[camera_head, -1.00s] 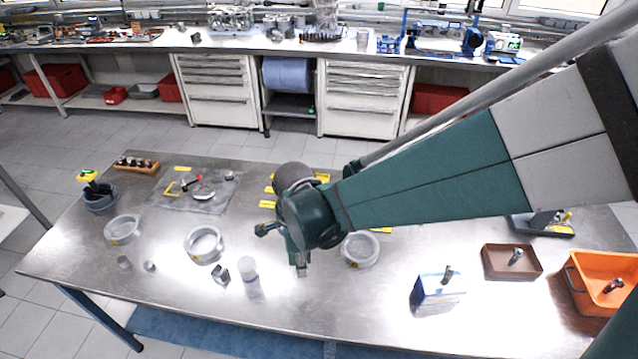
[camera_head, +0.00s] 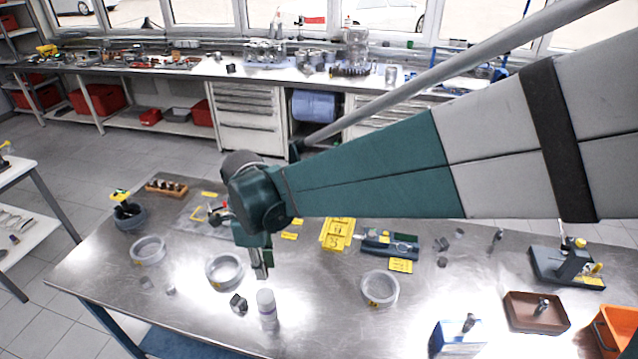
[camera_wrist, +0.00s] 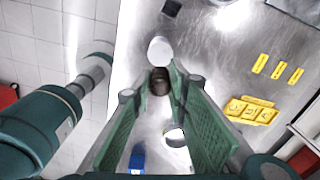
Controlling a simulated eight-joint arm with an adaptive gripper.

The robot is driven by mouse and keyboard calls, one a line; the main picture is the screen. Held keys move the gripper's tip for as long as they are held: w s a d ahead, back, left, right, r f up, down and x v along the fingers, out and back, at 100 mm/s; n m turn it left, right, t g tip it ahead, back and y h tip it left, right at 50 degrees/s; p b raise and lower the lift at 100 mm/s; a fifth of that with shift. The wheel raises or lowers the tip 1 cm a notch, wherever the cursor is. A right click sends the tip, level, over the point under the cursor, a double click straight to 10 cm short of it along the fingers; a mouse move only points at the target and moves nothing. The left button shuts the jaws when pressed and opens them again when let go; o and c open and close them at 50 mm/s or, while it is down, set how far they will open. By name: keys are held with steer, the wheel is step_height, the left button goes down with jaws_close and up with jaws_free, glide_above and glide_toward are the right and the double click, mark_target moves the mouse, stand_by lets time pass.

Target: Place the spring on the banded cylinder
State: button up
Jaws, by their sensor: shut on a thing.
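My gripper (camera_head: 262,272) is low over the middle-left of the steel table in the head view. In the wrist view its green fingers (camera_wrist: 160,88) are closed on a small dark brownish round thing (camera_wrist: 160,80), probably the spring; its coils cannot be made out. A white upright cylinder with a bluish-purple band (camera_head: 267,310) stands on the table just in front of the gripper. Its round white top (camera_wrist: 160,50) shows in the wrist view just beyond the fingertips. The held thing appears apart from it; the height between them cannot be told.
A dark metal block (camera_head: 240,303) stands close left of the white cylinder. Metal rings lie behind-left (camera_head: 225,271) and right (camera_head: 380,288). A yellow tray (camera_head: 338,234) is further back. A blue-and-white box (camera_head: 458,338) and a brown tray (camera_head: 537,312) are at the right.

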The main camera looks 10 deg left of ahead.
steer(key=shift+a+r, duration=0.3)
steer(key=shift+a, duration=0.1)
steer(key=shift+f, duration=0.1)
glide_above(265, 296)
steer(key=shift+w+f, duration=0.1)
steer(key=shift+f, duration=2.75)
steer(key=shift+f, duration=0.1)
steer(key=shift+f, duration=1.95)
steer(key=shift+f, duration=0.15)
steer(key=o, duration=0.8)
steer(key=shift+o, duration=0.2)
